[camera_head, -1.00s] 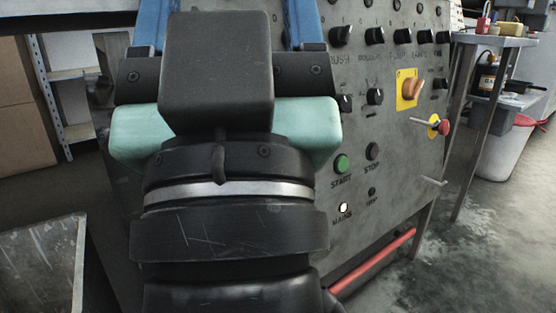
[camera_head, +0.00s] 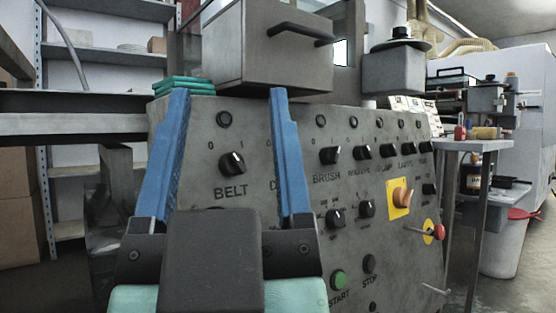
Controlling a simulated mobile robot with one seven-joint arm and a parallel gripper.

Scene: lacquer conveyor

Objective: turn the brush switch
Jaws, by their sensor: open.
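The brush switch (camera_head: 330,155) is a black rotary knob with a pale pointer on the grey control panel (camera_head: 245,125), above the label BRUSH. My gripper (camera_head: 231,95) is in front of the panel with its two blue fingers wide apart and nothing between them. The BELT knob (camera_head: 232,163) shows between the fingers, with the gripper in front of it. The brush switch is to the right of the right finger and apart from it. The right finger covers part of a label starting with D and whatever knob sits above it.
More black knobs, such as the one right of BRUSH (camera_head: 362,152), run along the panel. A yellow-plated orange switch (camera_head: 400,198) and a red knob (camera_head: 438,231) are at right. A grey box with a handle (camera_head: 268,45) and teal pads (camera_head: 183,86) are above the panel.

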